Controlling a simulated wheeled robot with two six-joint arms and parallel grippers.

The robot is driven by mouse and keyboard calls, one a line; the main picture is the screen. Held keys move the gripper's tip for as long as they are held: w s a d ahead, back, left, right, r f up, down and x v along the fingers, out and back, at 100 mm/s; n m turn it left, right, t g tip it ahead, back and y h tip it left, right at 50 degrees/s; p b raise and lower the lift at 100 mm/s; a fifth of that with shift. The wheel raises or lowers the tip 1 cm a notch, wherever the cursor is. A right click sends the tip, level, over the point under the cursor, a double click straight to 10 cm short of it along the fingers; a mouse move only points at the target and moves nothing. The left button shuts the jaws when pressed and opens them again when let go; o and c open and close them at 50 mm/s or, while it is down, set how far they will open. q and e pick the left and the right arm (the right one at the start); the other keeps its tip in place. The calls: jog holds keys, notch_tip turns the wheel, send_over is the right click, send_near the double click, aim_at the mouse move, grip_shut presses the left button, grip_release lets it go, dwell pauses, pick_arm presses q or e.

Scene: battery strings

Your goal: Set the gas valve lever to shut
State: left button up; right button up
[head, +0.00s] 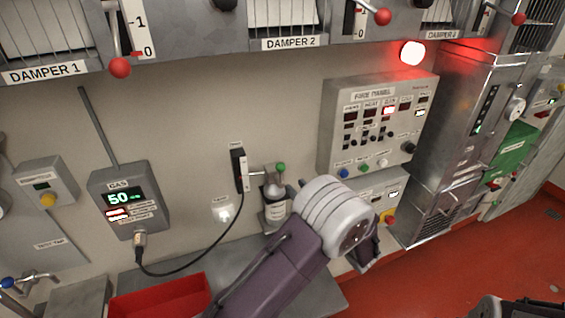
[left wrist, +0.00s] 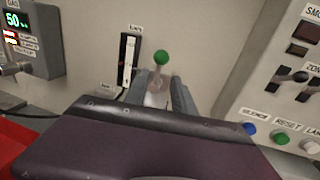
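A lever with a green ball knob (head: 281,167) stands out from the back wall, beside a narrow dark scale plate (head: 239,172). A pale pointer lies against the plate at about mid height; the small labels are unreadable. In the left wrist view the green knob (left wrist: 161,57) is up, just right of the plate (left wrist: 128,60). My left gripper (left wrist: 161,88) has its fingers apart, one on each side below the knob. I cannot tell whether they touch the lever. In the head view my left wrist hides most of the fingers.
A gas meter (head: 128,199) reading 50 hangs to the left, its black cable looping under the plate. A fire panel (head: 375,125) is to the right, below a lit red lamp (head: 411,53). Damper levers line the top. A red tray (head: 160,297) lies below.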

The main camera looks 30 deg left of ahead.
aim_at(281, 172)
pick_arm(q)
jog(key=p+x, duration=0.4)
jog(key=x, duration=0.4)
jog(key=shift+w+a+f, duration=0.1)
jog(key=shift+w+a, duration=0.05)
jog(key=shift+a, duration=0.2)
jog(key=shift+w+a, duration=0.15)
jog(key=shift+a, duration=0.1)
jog(key=shift+a+f, duration=0.1)
jog(key=c, duration=0.7)
jog(key=shift+w, duration=0.1)
grip_shut()
